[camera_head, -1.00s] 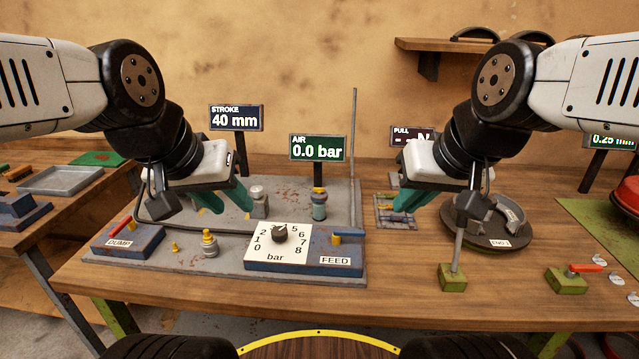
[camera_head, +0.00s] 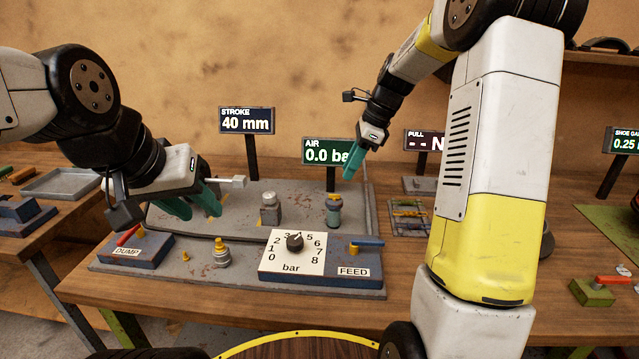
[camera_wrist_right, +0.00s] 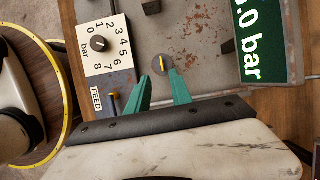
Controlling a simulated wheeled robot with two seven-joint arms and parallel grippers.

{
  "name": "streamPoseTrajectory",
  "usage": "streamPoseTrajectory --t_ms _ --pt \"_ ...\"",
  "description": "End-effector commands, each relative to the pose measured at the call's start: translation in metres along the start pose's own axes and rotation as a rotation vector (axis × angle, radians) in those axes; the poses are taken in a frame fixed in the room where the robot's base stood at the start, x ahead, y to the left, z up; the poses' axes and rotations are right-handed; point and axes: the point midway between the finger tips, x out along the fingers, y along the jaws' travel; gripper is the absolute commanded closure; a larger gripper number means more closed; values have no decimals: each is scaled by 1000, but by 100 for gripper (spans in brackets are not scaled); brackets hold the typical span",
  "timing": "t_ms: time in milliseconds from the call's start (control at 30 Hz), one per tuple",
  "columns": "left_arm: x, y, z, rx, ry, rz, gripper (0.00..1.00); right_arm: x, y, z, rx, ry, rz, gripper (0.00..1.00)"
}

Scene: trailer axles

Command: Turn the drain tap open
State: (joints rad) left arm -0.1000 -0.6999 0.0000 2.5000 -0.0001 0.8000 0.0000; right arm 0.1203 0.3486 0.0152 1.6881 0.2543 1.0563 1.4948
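A small grey cylinder fitting (camera_head: 334,214) with a yellow top stands on the plate below the green AIR display. In the right wrist view a round knob with a yellow bar (camera_wrist_right: 161,64) shows just beyond my fingertips. None of the fittings is labelled as the drain tap, so I cannot tell for certain which it is. My right gripper (camera_head: 350,172) hangs above the cylinder fitting; its teal fingers (camera_wrist_right: 162,80) are apart with nothing between them. My left gripper (camera_head: 200,213) is open over the left back of the plate, behind the DUMP block.
The blue DUMP block (camera_head: 137,250) has a red lever. The FEED block has a blue lever (camera_head: 366,243) beside the bar dial (camera_head: 291,255). A brass-topped fitting (camera_head: 221,252) stands between them. The AIR display (camera_head: 325,151), reading 0.0 bar, is close to my right gripper.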

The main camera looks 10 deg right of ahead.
Motion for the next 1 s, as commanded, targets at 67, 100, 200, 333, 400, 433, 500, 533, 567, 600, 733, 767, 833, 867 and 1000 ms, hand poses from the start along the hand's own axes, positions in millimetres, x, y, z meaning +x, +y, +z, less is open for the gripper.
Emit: streamPoseTrajectory --t_ms 67,100,200,333,400,433,500,533,567,600,733,767,833,867,1000 --pt "0 0 0 0 0 0 64 6 -5 -2 38 -5 8 74" --pt "0 0 0 0 0 0 64 9 -5 -2 46 -6 11 74" --pt "0 0 0 0 0 0 64 20 -5 -2 49 -7 13 74" --pt "0 0 0 0 0 0 64 42 -4 -2 48 -6 15 74" --pt "0 0 0 0 0 0 64 53 -4 -2 47 -6 14 74" --pt "0 0 0 0 0 0 64 58 -4 -2 47 -6 13 74" --pt "0 0 0 0 0 0 64 68 -4 -2 46 -6 14 74" --pt "0 0 0 0 0 0 64 71 -4 -2 46 -6 13 74" --pt "0 0 0 0 0 0 64 74 -4 -2 46 -6 12 74" --pt "0 0 0 0 0 0 64 77 -4 -2 46 -6 12 74" --pt "0 0 0 0 0 0 64 83 -4 -2 46 -5 10 74" --pt "0 0 0 0 0 0 64 84 -4 -2 45 -5 9 74" --pt "0 0 0 0 0 0 64 84 -4 -2 45 -5 9 74" --pt "0 0 0 0 0 0 64 84 -4 -2 45 -5 9 74" --pt "0 0 0 0 0 0 64 84 -4 -2 45 -5 9 80"
